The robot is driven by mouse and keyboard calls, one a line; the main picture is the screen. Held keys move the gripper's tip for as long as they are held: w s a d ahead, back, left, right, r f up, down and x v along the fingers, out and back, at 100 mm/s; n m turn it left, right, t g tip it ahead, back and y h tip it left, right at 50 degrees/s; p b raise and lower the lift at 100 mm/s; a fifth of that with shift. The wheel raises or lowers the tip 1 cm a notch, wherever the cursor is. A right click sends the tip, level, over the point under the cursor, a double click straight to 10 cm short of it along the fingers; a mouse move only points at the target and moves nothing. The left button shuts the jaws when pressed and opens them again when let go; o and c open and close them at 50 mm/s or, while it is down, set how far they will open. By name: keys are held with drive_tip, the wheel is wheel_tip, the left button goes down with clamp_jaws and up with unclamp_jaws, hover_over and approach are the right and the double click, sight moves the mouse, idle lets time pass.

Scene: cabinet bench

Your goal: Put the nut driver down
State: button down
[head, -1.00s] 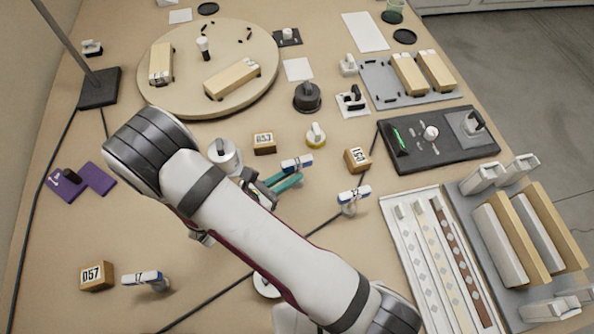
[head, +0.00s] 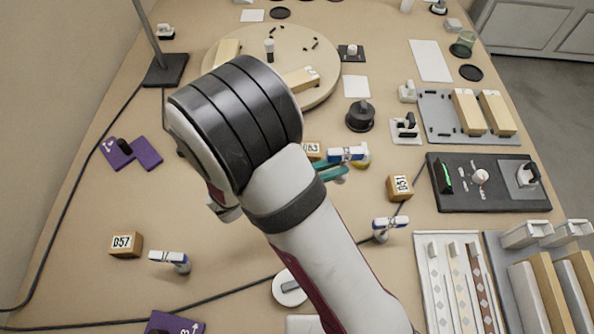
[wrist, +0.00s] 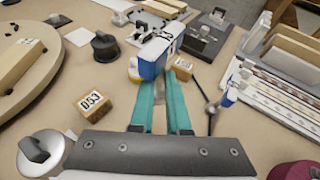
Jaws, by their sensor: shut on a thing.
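My gripper (wrist: 159,92), with teal fingers, is shut on a blue-and-white piece (wrist: 155,56), which I take to be the nut driver. In the head view the gripper (head: 330,172) shows just past my wrist link, with the nut driver (head: 346,154) at its tips. Two similar blue-and-white-topped pieces stand on the bench, one at the left (head: 170,259) and one at the right (head: 390,224).
A yellow-and-white round piece (wrist: 133,70) sits close behind the held piece. A round wooden board (head: 325,93) lies at the back.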

sight(352, 147)
wheel_tip(352, 147, up, 6)
drive_tip(key=shift+r, duration=0.1)
drive_tip(key=s+a+f+m+g+y, duration=0.1)
drive_tip(key=s+a+f+m+g, duration=0.1)
drive_tip(key=s+f+m+g, duration=0.45)
drive_tip(key=s+a+f+m+g+y, duration=0.1)
drive_tip(key=s+a+m+g, duration=0.15)
drive_tip(key=m+g, duration=0.8)
drive_tip(key=a+m+g+y, duration=0.4)
drive_tip(key=a+m+y, duration=0.5)
drive_tip(key=a+y, duration=0.2)
drive_tip(key=w+a+r+m+t+y, duration=0.8)
drive_tip(key=w+a+m+y, duration=0.25)
drive_tip(key=w+a, duration=0.2)
drive_tip(key=shift+m, duration=0.35)
drive_tip(key=s+a+f, duration=0.1)
drive_tip(key=a+f, duration=0.2)
drive_tip(key=f, duration=0.2)
drive_tip(key=s+a+f, duration=0.1)
drive_tip(key=a+f, duration=0.2)
drive_tip(key=f, duration=0.2)
drive_tip(key=s+a+f, duration=0.1)
drive_tip(key=a+f, duration=0.3)
drive_tip(key=f, duration=0.1)
drive_tip(key=shift+s+a+f, duration=0.1)
drive_tip(key=shift+s+f, duration=0.05)
drive_tip(key=shift+f, duration=0.5)
